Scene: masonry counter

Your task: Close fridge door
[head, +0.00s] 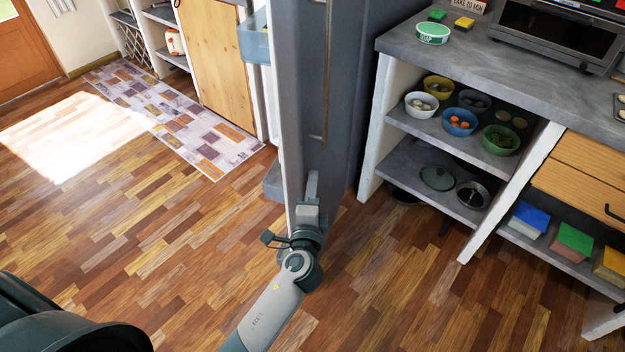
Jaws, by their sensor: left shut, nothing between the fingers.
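The grey fridge door (300,105) stands open, swung out toward me, so I see it nearly edge-on. Its long handle (327,75) is on the face to the right. Pale door shelves (256,45) stick out on its left, inner side. My left gripper (312,184) is shut and empty, pointing up in front of the lower part of the door's handle-side face, below the handle. I cannot tell whether the fingers touch the door. The fridge interior is mostly hidden behind the door. My right gripper is not in view.
A stone counter (465,57) with open shelves of bowls (460,121) and pans stands close on the right. A patterned rug (172,115) lies on the wood floor along wooden cabinets at the back left. The floor to the left of the door is clear.

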